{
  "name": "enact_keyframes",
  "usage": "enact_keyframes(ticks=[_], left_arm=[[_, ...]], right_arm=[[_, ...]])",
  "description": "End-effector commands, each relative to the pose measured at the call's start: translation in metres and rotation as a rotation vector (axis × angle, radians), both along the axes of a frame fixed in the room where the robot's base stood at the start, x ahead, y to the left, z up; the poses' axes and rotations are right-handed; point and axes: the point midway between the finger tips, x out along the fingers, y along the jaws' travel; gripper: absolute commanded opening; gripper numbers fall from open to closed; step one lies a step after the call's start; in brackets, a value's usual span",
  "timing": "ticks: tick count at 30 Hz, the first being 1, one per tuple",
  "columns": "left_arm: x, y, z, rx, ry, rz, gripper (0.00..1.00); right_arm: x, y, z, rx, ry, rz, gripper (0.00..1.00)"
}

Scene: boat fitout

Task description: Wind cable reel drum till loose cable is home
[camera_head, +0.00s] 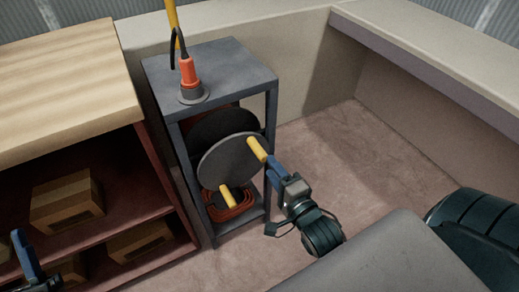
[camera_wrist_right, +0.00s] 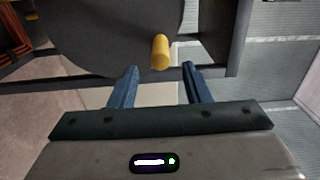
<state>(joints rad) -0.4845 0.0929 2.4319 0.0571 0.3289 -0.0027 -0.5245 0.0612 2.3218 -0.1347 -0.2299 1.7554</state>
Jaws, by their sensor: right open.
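The reel drum (camera_head: 226,165) is a grey disc in a dark metal stand (camera_head: 250,68). A yellow handle (camera_head: 257,150) sticks out near the disc's upper right rim. A second yellow grip (camera_head: 227,197) shows low in front of it. Orange-red cable (camera_head: 240,210) lies coiled at the stand's bottom. My right gripper (camera_head: 272,163) is open at the upper handle. In the right wrist view the handle (camera_wrist_right: 160,52) is centred between the blue fingers, just beyond their tips, with no grip on it. My left gripper (camera_head: 24,255) shows only partly at the lower left edge.
An orange plug (camera_head: 188,72) with a yellow cable stands on top of the stand. A wooden-topped shelf (camera_head: 60,70) with cardboard boxes (camera_head: 66,201) is close on the left. Clear floor (camera_head: 340,150) lies right of the stand, below a pale bench (camera_head: 440,50).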

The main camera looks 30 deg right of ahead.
Motion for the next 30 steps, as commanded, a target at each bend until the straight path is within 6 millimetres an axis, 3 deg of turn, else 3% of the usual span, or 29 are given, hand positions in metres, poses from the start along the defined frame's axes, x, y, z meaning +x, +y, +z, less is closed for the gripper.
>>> enact_keyframes(ticks=[5, 30], left_arm=[[0.006, 0.0, -0.012, -0.005, 0.087, 0.0, 0.44], [0.015, -0.002, -0.095, -0.035, 0.562, -0.013, 0.44]], right_arm=[[0.018, 0.0, 0.002, 0.0, -0.001, 0.001, 0.44], [0.053, 0.0, 0.001, 0.0, -0.001, 0.0, 0.44]])
